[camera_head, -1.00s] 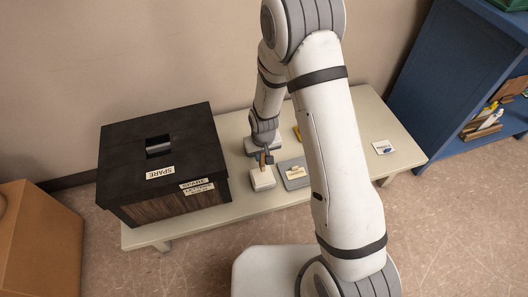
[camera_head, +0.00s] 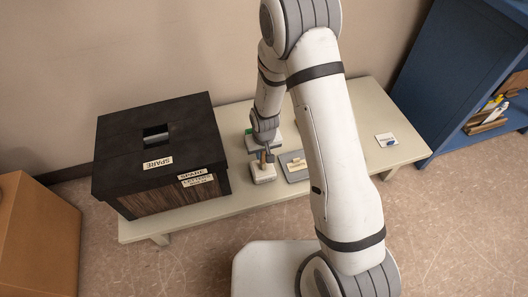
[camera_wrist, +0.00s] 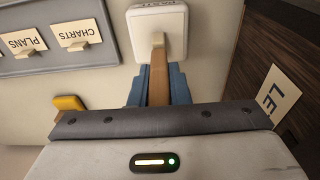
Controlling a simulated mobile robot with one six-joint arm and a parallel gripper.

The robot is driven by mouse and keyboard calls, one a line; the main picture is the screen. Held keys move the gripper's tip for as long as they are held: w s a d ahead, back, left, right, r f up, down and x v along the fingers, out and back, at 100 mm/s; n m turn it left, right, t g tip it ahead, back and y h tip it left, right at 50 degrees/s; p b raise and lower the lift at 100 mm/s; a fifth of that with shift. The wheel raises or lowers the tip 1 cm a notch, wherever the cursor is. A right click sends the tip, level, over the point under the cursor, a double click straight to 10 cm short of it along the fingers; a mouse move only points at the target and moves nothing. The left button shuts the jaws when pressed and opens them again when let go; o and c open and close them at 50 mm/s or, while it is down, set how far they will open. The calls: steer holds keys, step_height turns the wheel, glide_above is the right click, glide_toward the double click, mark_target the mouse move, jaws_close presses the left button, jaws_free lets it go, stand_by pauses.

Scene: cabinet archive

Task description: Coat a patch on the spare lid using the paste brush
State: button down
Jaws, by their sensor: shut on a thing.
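The dark box (camera_head: 133,191) stands on the left of the low table, topped by a black lid (camera_head: 120,134) with a square cut-out and a SPARE label. My gripper (camera_head: 265,154) is right of the box. Its fingers (camera_wrist: 158,86) are shut on the brown handle of the paste brush (camera_wrist: 158,75). The brush's far end meets a small white paste block (camera_wrist: 150,22); I cannot tell whether it is in it or in front of it. The block also shows in the head view (camera_head: 262,175). The lid is out of the wrist view.
A grey panel (camera_wrist: 40,62) with PLANS and CHARTS tabs lies beside the paste block. A yellow object (camera_wrist: 68,103) is nearby. A white card (camera_head: 386,140) lies on the table's clear right part. A blue shelf (camera_head: 440,75) stands right, a cardboard box (camera_head: 38,235) left.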

steer(key=shift+f+b, duration=0.45)
steer(key=shift+f, duration=0.15)
stand_by(1.5)
steer(key=shift+r+p, duration=2.4)
steer(key=shift+r, duration=1.2)
steer(key=w+d+r+m+p, duration=0.1)
steer(key=w+d+r+m, duration=0.25)
steer(key=d+r, duration=1.25)
step_height(320, 180, up, 12)
steer(key=s+a+p, duration=0.1)
steer(key=p, duration=2.1)
steer(key=shift+s+a+r, duration=0.15)
steer(key=shift+s, duration=0.1)
